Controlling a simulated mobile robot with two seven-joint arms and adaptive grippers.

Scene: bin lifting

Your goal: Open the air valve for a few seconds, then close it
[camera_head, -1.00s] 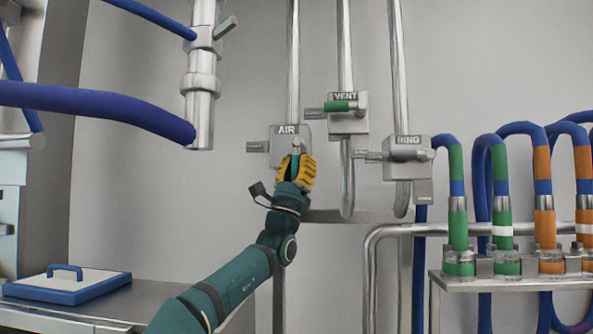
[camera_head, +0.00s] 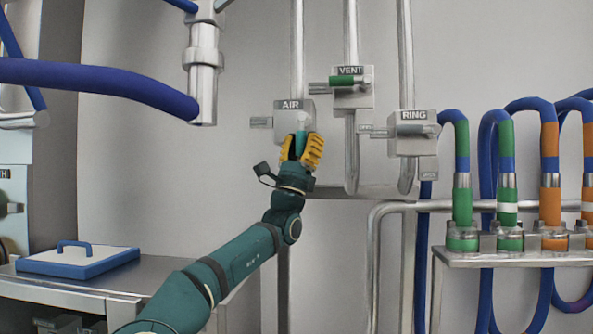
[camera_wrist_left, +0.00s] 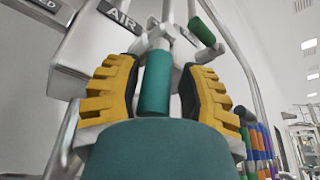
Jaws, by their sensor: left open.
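The air valve (camera_head: 290,108) is a grey block on a vertical pipe, labelled AIR, and its label shows in the wrist view (camera_wrist_left: 120,17). Its handle has a teal grip (camera_head: 301,144) and points downward. My left gripper (camera_head: 302,138) has yellow ribbed fingers and stands just below the valve block. The fingers are open on either side of the handle. In the left wrist view the teal grip (camera_wrist_left: 155,84) stands between the two fingers, with gaps visible beside it. My right gripper is not in view.
The vent valve (camera_head: 352,98) with a green handle is up and right of the air valve. The ring valve (camera_head: 413,140) is farther right. A blue hose (camera_head: 100,82) hangs at the left. Coloured hoses on a rack (camera_head: 500,258) fill the right.

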